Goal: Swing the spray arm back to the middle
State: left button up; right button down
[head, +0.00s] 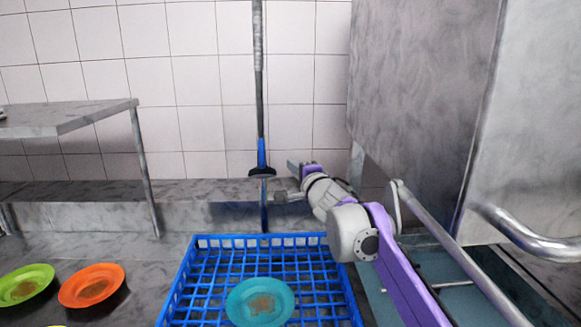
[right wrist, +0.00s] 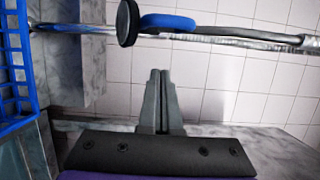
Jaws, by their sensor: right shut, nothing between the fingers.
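The spray arm (head: 261,152) hangs down in front of the tiled wall, above the far side of the blue rack. It has a blue grip and a dark round spray head (head: 262,172). In the right wrist view the blue grip (right wrist: 168,20) and black head (right wrist: 128,22) lie sideways across the top, beyond the fingertips. My left gripper is not in view.
A blue rack (head: 215,240) stands in front, with a teal plate (head: 260,302) in it. Green (head: 25,285) and orange (head: 92,286) dirty plates lie on the left counter. A steel machine (head: 425,90) with a bar handle (head: 530,238) stands on the right. A shelf (head: 65,118) is at left.

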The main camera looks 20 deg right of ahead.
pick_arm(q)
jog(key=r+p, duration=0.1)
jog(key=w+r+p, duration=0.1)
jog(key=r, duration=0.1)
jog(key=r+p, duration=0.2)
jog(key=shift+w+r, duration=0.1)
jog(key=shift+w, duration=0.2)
pick_arm(e)
jog(key=w+a, duration=0.4)
jog(key=w, duration=0.2)
jog(key=shift+s, duration=0.15)
